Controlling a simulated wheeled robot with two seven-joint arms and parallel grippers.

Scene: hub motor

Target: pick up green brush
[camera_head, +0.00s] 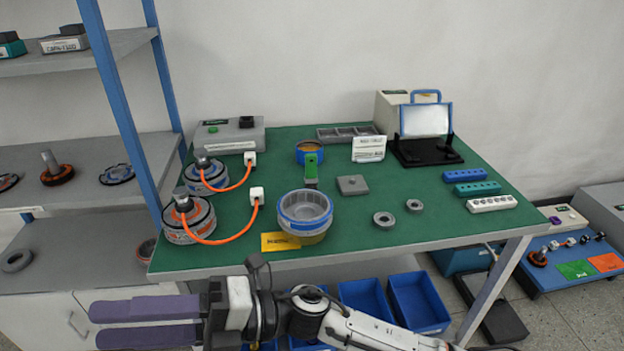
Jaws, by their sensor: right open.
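A green brush (311,169) stands or leans on the green table (430,215), between a blue round container (309,147) and a larger blue-rimmed grey bowl (305,211). Its lower end is hard to make out. My right gripper (97,326) reaches in from the lower right, in front of the table's front edge. Its two long purple fingers point left, apart and empty, well away from the brush. My left gripper is out of view.
Two hub motors (188,217) with orange cables sit at the table's left. A shelf's blue post (115,90) rises there. Small grey rings (384,219) and a grey block (352,185) lie right of the brush. Blue bins (418,301) are below.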

